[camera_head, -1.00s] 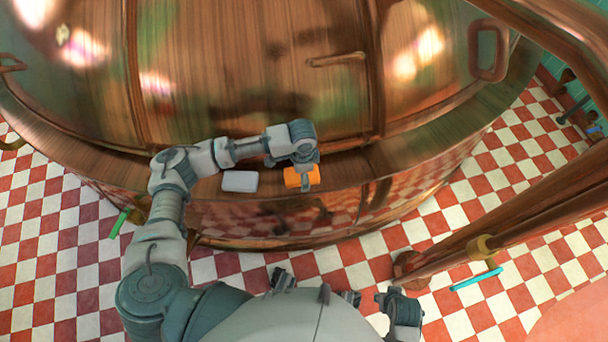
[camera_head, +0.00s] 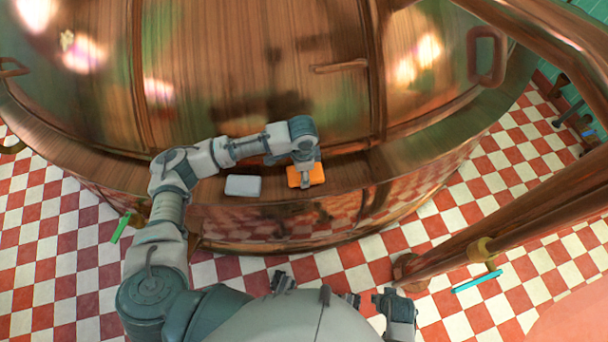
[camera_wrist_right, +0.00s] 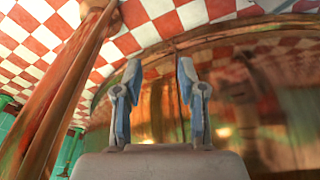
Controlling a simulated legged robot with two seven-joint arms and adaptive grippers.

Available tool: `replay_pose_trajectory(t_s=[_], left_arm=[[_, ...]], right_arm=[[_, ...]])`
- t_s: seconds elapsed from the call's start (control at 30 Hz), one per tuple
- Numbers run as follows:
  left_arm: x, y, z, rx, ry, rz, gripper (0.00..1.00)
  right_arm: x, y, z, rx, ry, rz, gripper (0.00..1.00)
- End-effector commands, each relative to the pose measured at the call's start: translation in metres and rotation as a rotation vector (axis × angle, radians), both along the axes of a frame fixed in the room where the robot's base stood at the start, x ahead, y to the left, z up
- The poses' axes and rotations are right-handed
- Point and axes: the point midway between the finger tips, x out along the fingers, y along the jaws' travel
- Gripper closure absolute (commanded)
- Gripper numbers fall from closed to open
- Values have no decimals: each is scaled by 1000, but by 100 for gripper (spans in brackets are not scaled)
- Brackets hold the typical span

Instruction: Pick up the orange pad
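The orange pad (camera_head: 317,175) is by the copper kettle's ledge, to the right of a pale grey pad. My left gripper (camera_head: 305,180) is directly over the orange pad in the head view and covers its middle. The fingers are mostly hidden by the wrist, so I cannot tell whether they are shut on the pad or whether it is clear of the ledge. My right gripper (camera_head: 398,300) is low, near my body, far from the pad. In the right wrist view its two fingers (camera_wrist_right: 158,95) stand apart with nothing between them.
The pale grey pad (camera_head: 243,185) lies on the curved copper ledge (camera_head: 345,172). The large kettle (camera_head: 240,60) rises behind. A copper pipe (camera_head: 500,225) slants across the right.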

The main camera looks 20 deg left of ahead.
Motion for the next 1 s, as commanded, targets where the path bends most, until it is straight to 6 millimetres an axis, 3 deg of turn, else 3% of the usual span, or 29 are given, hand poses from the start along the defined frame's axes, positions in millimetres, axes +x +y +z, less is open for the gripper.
replay_pose_trajectory(t_s=[0.5, 0.7, 1.0], left_arm=[[-113, -68, 11, -2, 6, -10, 67], [-132, -78, 12, -1, 5, -6, 67], [-135, -81, 12, 0, 6, -5, 67]], right_arm=[[-6, -1, -62, -1, 17, 6, 60], [-10, 0, -73, -3, 21, 7, 60], [-10, -1, -76, -1, 22, 7, 60]])
